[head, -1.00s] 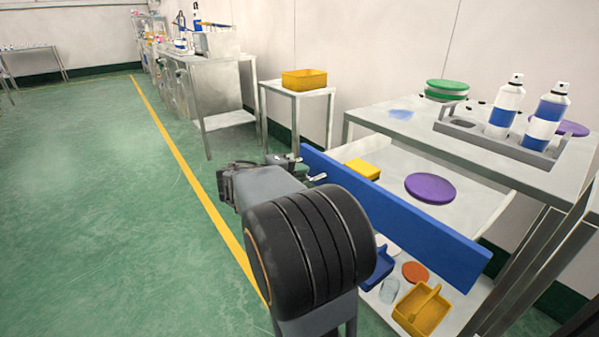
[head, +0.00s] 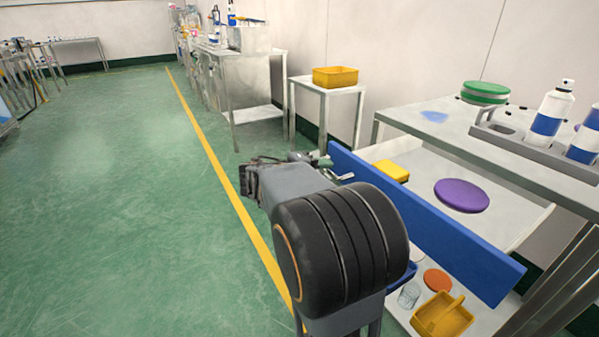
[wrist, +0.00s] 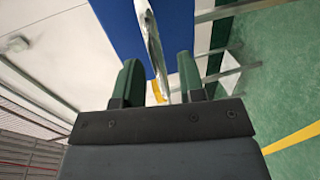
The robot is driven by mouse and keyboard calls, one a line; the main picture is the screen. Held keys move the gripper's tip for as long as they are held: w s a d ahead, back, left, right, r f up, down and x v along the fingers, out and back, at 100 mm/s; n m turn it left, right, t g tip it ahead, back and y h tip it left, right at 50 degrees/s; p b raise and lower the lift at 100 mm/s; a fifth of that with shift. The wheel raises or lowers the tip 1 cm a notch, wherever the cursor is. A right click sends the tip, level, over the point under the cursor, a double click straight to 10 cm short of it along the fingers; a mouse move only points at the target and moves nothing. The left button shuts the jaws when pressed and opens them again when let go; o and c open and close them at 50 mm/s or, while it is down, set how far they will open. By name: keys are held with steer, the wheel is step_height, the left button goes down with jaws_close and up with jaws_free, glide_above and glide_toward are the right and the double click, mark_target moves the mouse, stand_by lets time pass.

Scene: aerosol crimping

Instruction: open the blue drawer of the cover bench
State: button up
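The blue drawer front (head: 440,236) of the cover bench (head: 400,112) stands out from under the bench top, so the drawer is open. A purple disc (head: 462,195) and a yellow block (head: 391,170) lie in its pale tray. My gripper (head: 322,163) is at the far left end of the drawer front. In the wrist view, its two green fingers (wrist: 157,78) are spread, with the metal handle (wrist: 152,42) showing between them and gaps visible. The blue front (wrist: 125,25) also shows there. Whether a finger touches the handle cannot be told.
The bench top carries a green disc stack (head: 485,92) and a rack (head: 535,146) with spray cans. Below the drawer are a yellow caddy (head: 442,318) and an orange disc (head: 437,281). A side table (head: 325,88) stands behind. Green floor (head: 130,200) at left is clear.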

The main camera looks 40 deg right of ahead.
steer(key=p+v, duration=0.3)
steer(key=v, duration=0.9)
steer(key=shift+a, duration=0.2)
steer(key=shift+w+r, duration=0.1)
steer(key=s+a+r+t+y+p, duration=0.2)
steer(key=a+r+y+p, duration=0.3)
steer(key=p, duration=0.6)
steer(key=s+a+r+n+t+y+p, duration=0.1)
steer(key=s+a+r+t+y+p, duration=0.1)
steer(key=a+r+y+p, duration=0.3)
steer(key=s+a+r+n+t+y+p, duration=0.1)
steer(key=s+a+r+y+p, duration=0.3)
steer(key=r+p, duration=0.8)
steer(key=shift+s+a+t+y+p, duration=0.25)
steer(key=shift+a+t+y+p, duration=0.7)
steer(key=shift+p, duration=1.6)
steer(key=shift+s+h, duration=0.1)
steer(key=shift+h, duration=0.15)
